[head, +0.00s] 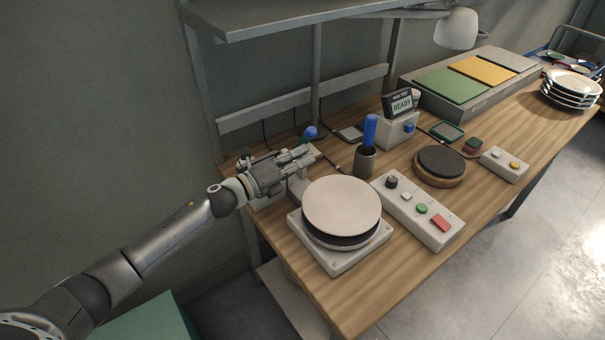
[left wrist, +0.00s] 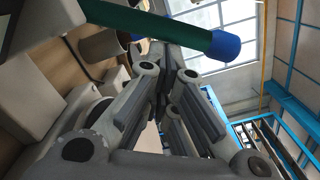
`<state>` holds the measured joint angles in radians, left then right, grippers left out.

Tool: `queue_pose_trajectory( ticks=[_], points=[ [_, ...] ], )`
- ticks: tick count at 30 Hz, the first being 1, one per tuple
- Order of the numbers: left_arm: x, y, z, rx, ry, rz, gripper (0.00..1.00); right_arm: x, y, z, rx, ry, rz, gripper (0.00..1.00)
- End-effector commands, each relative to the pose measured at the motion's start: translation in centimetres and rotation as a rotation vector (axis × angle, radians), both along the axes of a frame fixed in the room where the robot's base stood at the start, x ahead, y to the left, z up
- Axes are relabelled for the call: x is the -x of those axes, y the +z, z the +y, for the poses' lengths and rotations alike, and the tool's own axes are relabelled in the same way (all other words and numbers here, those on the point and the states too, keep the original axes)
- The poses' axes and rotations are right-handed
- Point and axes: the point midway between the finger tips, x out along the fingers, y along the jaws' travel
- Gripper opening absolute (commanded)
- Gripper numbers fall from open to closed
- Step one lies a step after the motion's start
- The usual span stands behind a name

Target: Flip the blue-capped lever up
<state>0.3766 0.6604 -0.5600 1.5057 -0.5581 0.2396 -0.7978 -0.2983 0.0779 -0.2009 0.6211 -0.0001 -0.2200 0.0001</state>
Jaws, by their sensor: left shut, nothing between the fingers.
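The lever has a green rod (left wrist: 150,27) with a blue cap (left wrist: 225,45). In the head view the blue cap (head: 310,132) shows just behind my left gripper (head: 309,153), at the back left of the table. The rod slants there, and its lower end is hidden by the gripper. My left gripper is shut with nothing between its fingers. In the left wrist view the lever crosses in front of the closed fingertips (left wrist: 160,52); I cannot tell whether they touch it. My right gripper is not in view.
A white machine with a round plate-like top (head: 342,205) stands right of my left gripper. A dark cup (head: 365,162) with a blue-handled tool, a READY display (head: 402,102) and a button box (head: 418,208) stand farther right. A shelf post (head: 317,80) rises behind.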

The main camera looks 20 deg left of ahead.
Motion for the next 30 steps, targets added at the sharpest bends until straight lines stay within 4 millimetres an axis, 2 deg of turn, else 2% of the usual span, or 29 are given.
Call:
queue_pose_trajectory(
  ticks=[1,13,24,30],
  points=[
    [-0.2,1.0,0.2,0.035,0.001,0.027,0.0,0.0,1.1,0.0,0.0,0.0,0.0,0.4],
    [-1.7,3.0,2.2,0.331,0.001,0.258,0.0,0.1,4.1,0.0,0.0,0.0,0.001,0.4],
    [-3.1,3.7,4.0,0.547,0.0,0.425,0.0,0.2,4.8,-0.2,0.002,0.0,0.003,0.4],
    [-3.5,3.8,4.5,0.547,0.0,0.427,0.0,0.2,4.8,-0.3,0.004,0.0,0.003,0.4]
  ],
)
